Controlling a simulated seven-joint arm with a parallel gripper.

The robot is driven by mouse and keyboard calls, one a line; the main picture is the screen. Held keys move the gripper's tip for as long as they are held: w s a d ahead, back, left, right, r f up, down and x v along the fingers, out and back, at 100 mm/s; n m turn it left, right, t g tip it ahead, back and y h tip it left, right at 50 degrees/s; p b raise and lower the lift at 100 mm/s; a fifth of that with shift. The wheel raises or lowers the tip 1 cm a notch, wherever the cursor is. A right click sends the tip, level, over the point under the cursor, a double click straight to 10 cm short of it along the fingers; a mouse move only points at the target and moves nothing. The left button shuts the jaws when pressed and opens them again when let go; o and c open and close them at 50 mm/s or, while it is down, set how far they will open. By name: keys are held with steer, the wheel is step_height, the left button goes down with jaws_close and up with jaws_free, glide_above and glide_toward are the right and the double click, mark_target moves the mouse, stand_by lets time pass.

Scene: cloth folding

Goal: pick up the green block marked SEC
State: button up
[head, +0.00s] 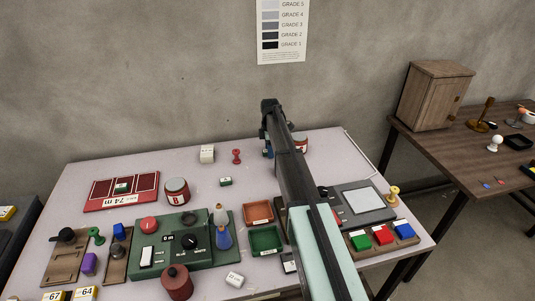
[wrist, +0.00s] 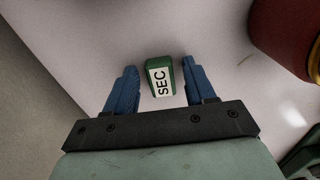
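The green block marked SEC (wrist: 161,77) shows in the wrist view, its white label facing up, on the pale table top. My gripper (wrist: 161,84) is open. One blue finger stands on each side of the block, with a gap on both sides, so neither touches it. I cannot tell how far the fingertips are above the table. In the head view only a bit of a blue finger (head: 268,152) shows beside my arm near the table's back edge. I cannot make out the SEC block with certainty there; my arm hides part of that area.
A red jar (wrist: 292,30) stands close by in the wrist view. A green control panel (head: 190,262) and trays crowd the front.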

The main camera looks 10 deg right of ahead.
steer(key=c, duration=0.9)
steer(key=shift+c, duration=0.2)
